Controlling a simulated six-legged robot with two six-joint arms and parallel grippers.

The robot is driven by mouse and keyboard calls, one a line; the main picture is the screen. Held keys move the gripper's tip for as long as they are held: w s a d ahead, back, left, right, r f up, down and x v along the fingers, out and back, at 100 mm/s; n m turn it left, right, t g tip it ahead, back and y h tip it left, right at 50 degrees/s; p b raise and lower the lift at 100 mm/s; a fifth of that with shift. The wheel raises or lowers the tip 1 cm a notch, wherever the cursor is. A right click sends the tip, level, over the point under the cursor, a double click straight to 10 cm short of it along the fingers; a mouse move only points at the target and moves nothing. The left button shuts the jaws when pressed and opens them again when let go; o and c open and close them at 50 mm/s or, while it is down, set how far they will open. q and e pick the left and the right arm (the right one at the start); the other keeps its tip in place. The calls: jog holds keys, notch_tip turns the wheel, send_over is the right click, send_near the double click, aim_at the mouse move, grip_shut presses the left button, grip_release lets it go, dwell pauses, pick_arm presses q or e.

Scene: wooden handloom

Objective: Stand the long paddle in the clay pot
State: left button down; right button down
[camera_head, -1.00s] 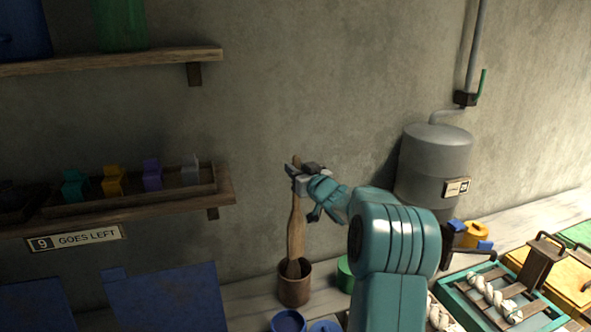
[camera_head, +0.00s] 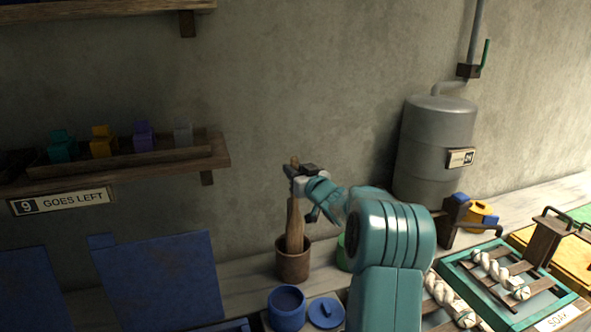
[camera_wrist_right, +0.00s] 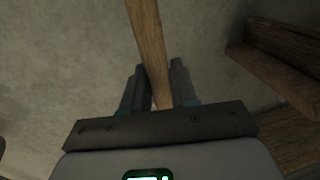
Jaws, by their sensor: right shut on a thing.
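The long wooden paddle (camera_head: 294,226) is nearly upright, with its lower end inside the mouth of the brown clay pot (camera_head: 293,267). The pot hides that end, so I cannot tell whether it touches the bottom. My right gripper (camera_head: 299,176) is shut on the paddle near its top, well above the pot rim. In the right wrist view the paddle (camera_wrist_right: 148,38) runs between the two fingers of the right gripper (camera_wrist_right: 157,80). My left gripper is not in view.
A blue pot (camera_head: 287,309) and a blue lid (camera_head: 326,312) stand in front of the clay pot. A green container (camera_head: 344,254) is close on its right, partly behind my arm. A wooden shelf (camera_head: 130,172) with coloured blocks is at left; a grey tank (camera_head: 434,150) stands right.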

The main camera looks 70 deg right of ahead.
notch_tip(320, 180, down, 8)
jog(key=b, duration=0.5)
jog(key=shift+r+b, duration=0.2)
jog(key=shift+b, duration=0.1)
jog(key=c, duration=0.8)
grip_release()
jog(key=shift+s, duration=0.1)
jog(key=b+v, duration=0.2)
jog(key=v, duration=1.4)
jog(key=shift+a, duration=0.15)
